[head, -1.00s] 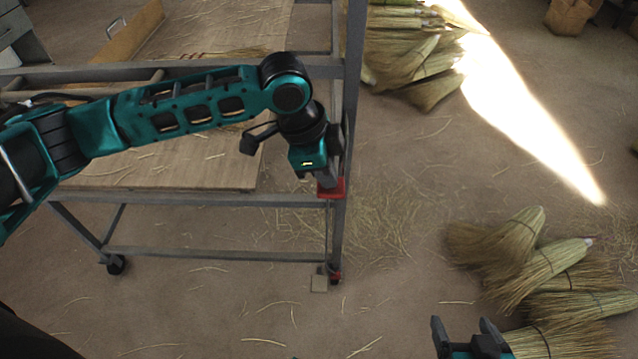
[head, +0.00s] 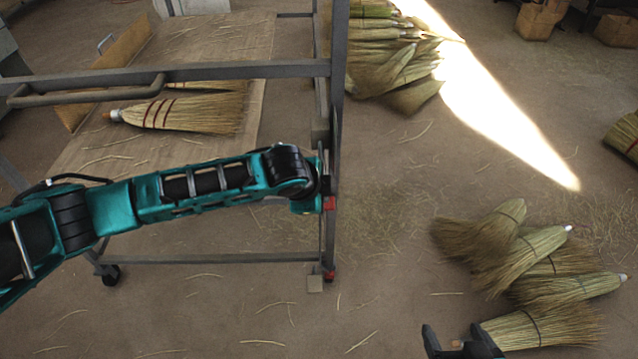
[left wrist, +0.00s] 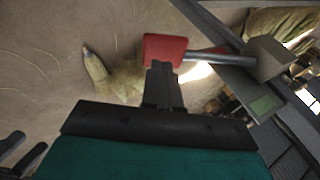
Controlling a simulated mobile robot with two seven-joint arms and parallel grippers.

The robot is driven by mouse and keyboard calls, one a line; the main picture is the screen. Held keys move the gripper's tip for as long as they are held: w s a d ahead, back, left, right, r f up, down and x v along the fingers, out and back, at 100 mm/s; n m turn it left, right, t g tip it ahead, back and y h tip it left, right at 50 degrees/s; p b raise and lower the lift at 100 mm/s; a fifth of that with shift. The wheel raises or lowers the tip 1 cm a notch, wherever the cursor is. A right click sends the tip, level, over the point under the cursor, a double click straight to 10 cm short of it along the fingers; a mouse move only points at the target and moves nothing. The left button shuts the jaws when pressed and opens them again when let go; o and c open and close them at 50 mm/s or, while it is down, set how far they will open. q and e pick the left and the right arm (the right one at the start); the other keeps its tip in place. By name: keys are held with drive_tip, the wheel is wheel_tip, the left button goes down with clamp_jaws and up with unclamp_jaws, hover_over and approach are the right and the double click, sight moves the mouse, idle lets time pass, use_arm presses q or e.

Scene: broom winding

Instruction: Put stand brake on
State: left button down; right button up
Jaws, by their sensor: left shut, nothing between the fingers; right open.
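The stand is a grey metal frame (head: 210,259) on casters. A red handle (head: 329,203) sits on its near right upright, with a second red piece (head: 329,275) and a pale block (head: 315,284) at the foot. In the left wrist view the red handle (left wrist: 165,50) is on the end of a metal rod. My left gripper (left wrist: 163,80) is shut and empty, its fingertips at the handle's edge; I cannot tell if they touch. In the head view its fingers are hidden by my left arm. My right gripper (head: 458,338) is open and empty at the bottom edge.
A broom (head: 180,112) lies on the wooden board (head: 215,45) behind the frame's bar. Several brooms (head: 530,250) are heaped on the floor near my right gripper, and more brooms (head: 390,65) lie behind the stand. The floor in front is mostly clear with loose straw.

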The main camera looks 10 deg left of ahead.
use_arm(q)
wheel_tip(320, 180, down, 2)
drive_tip(key=shift+f, duration=0.1)
use_arm(e)
drive_tip(key=shift+s+d+r, duration=0.1)
drive_tip(key=shift+d, duration=0.1)
use_arm(q)
drive_tip(key=shift+a+f, duration=0.1)
use_arm(e)
drive_tip(key=shift+s, duration=0.15)
